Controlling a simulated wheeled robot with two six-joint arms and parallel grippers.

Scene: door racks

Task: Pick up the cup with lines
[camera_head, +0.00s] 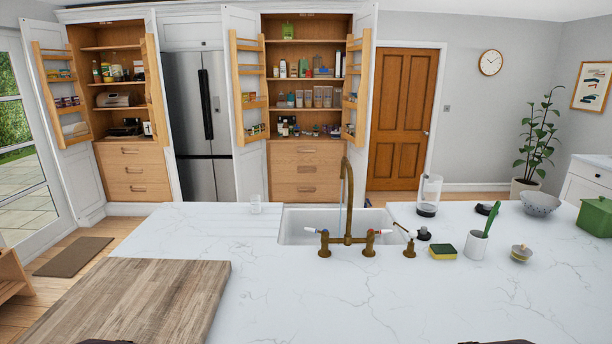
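Only dark slivers, seemingly of my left gripper (105,341) and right gripper (497,342), show at the bottom edge. Both are far from the cups, and their fingers are hidden.
A sink (304,220) with a tall brass tap (347,205) splits the counter's far side. A wooden board (140,300) lies front left. A yellow-green sponge (443,252), a lidded jar (521,253), a colander (540,203) and a glass jug (428,195) stand right. The front middle is clear.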

